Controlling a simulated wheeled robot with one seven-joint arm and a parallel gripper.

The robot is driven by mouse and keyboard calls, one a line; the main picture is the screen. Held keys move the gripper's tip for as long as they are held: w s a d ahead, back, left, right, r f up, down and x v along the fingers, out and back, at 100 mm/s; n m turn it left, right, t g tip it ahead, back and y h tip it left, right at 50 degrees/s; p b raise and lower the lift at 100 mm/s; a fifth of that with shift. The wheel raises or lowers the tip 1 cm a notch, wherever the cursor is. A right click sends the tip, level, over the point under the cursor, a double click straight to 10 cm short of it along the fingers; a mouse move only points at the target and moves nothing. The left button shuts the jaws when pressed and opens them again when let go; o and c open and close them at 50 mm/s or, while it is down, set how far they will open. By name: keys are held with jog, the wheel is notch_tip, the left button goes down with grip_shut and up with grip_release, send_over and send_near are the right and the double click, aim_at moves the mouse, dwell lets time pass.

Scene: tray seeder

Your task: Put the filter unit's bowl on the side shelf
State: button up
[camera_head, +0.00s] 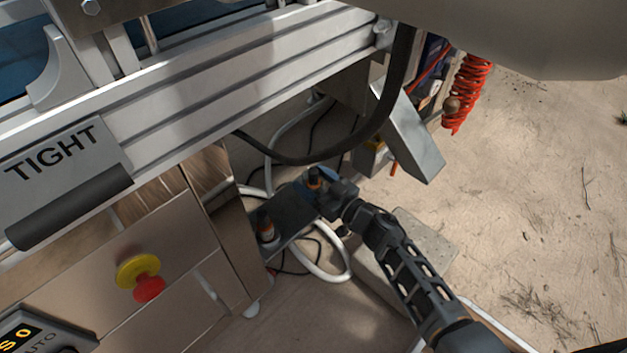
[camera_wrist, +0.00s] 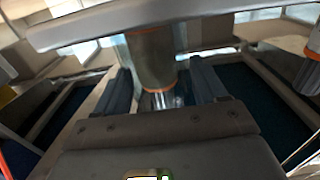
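The filter unit's bowl seems to be the brown cylinder (camera_wrist: 153,62) with an orange ring and a clear lower end in the wrist view. It stands between my gripper's (camera_wrist: 162,78) two fingers, with a visible gap on the right, so the fingers look open. In the head view, my gripper (camera_head: 326,196) is low beside the machine, at a small dark cylinder with an orange band (camera_head: 314,179). A dark flat plate (camera_head: 292,212), possibly the side shelf, lies just left of my gripper. Contact between fingers and bowl cannot be made out.
A dark bottle with an orange band (camera_head: 266,231) stands at the plate's left end. A black hose (camera_head: 330,155) hangs above my gripper. White tubing (camera_head: 325,275) loops below. A tilted grey metal box (camera_head: 412,140) is to the right. Open sandy floor lies farther right.

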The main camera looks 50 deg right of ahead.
jog(key=shift+o, duration=1.2)
jog(key=shift+r, duration=0.15)
jog(key=shift+s, duration=0.25)
jog(key=s+p, duration=0.4)
jog(key=s, duration=0.7)
jog(key=shift+s, duration=0.25)
jog(key=s+a+r+g, duration=0.1)
jog(key=s+a+r, duration=0.7)
jog(key=s+r, duration=0.4)
jog(key=s+a+r+g, duration=0.2)
jog(key=s+a+r, duration=0.6)
jog(key=s+r, duration=0.4)
jog(key=shift+r, duration=0.25)
